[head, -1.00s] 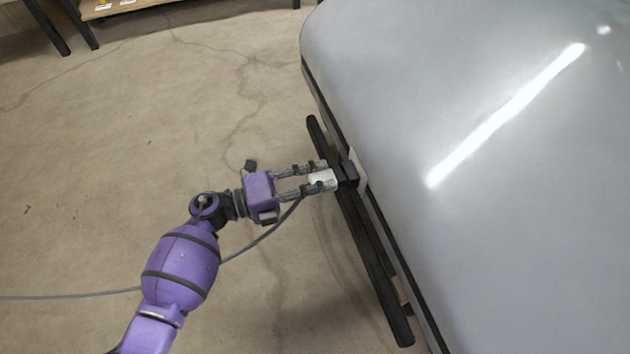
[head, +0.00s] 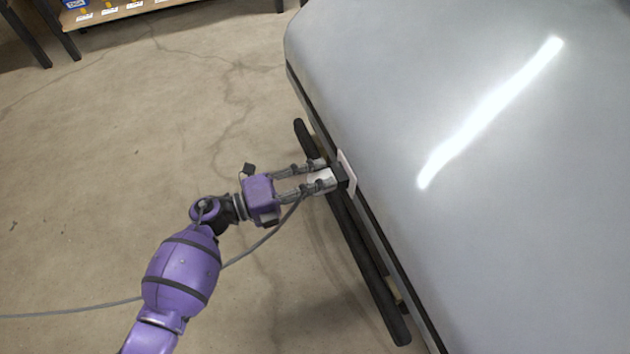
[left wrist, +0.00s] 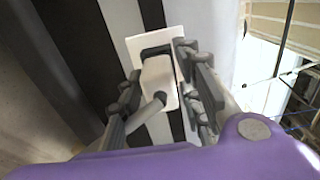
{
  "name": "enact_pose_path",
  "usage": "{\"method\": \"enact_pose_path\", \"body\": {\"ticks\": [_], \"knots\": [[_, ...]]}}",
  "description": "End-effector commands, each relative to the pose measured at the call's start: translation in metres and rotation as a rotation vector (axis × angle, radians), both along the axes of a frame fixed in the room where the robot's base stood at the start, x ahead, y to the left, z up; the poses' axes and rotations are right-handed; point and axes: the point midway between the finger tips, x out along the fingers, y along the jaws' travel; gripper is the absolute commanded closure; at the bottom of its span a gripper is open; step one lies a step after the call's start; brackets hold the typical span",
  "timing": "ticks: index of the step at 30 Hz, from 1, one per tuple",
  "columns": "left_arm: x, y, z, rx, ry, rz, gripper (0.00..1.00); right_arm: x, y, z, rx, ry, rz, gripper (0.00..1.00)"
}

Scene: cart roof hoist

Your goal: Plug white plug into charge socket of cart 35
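The white plug (head: 321,180) is between the fingers of my left gripper (head: 318,176), which looks shut on it. In the left wrist view the plug (left wrist: 158,76) points at a white plate on the cart, with a dark part (left wrist: 157,51) at its front end. In the head view a black block (head: 342,178) sits between the plug and the white plate (head: 348,165) on the cart's side. I cannot tell how deep the plug sits. The cart (head: 470,230) has a grey roof; no number shows. My right gripper is not in view.
A black bar (head: 370,275) runs along the cart's near side, below the gripper. A grey cable (head: 255,247) trails from the plug across the floor to the left. A shelf (head: 130,12) stands at the top left. The concrete floor at left is clear.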

Motion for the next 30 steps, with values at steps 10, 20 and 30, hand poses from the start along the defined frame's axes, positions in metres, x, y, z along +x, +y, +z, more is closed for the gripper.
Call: {"method": "enact_pose_path", "body": {"ticks": [10,20,30], "knots": [[0.0,0.001,-0.001,0.001,0.0,0.0,0.54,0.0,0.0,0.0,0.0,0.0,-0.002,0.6],[-0.013,0.044,-0.002,0.005,0.001,0.002,0.54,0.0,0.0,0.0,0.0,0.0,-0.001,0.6],[-0.033,0.103,-0.001,0.002,0.001,0.001,0.54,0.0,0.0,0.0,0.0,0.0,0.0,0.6]]}}
